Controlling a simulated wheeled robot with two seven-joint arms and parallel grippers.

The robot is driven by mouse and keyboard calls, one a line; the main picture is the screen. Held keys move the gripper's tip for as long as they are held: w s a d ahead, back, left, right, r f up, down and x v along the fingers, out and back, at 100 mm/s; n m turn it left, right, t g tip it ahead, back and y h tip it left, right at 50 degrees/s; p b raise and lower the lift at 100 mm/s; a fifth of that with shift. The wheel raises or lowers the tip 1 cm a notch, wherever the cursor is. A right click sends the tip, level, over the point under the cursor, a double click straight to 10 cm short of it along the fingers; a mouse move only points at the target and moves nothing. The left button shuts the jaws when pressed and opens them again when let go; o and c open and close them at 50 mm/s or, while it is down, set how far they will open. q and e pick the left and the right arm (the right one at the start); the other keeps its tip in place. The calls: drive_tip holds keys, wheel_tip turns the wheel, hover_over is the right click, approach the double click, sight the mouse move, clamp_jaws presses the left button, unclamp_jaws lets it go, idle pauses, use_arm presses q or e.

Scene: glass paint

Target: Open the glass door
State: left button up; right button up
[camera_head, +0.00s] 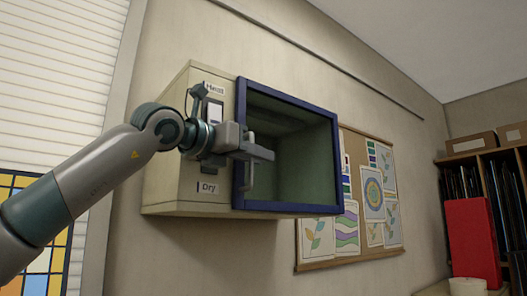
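A cream wall cabinet (172,183) has a glass door (300,150) in a dark blue frame (239,195). The door appears closed against the cabinet front. A pale vertical handle (249,178) stands near the left side of the door. My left gripper (268,153) comes in from the left, across the cabinet's label side, with its fingers at the handle and overlapping it. I cannot tell whether the fingers are shut on the handle or only beside it. My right gripper is not in view.
A cork board (350,259) with pinned pictures hangs right of the cabinet. Shelves with folders, cardboard boxes (470,143) and a red panel (471,240) stand at far right. A window with white blinds (55,85) is at left. The space before the door looks clear.

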use_arm(q)
drive_tip(key=shift+x, duration=1.05)
drive_tip(key=shift+c, duration=0.3)
clamp_jaws()
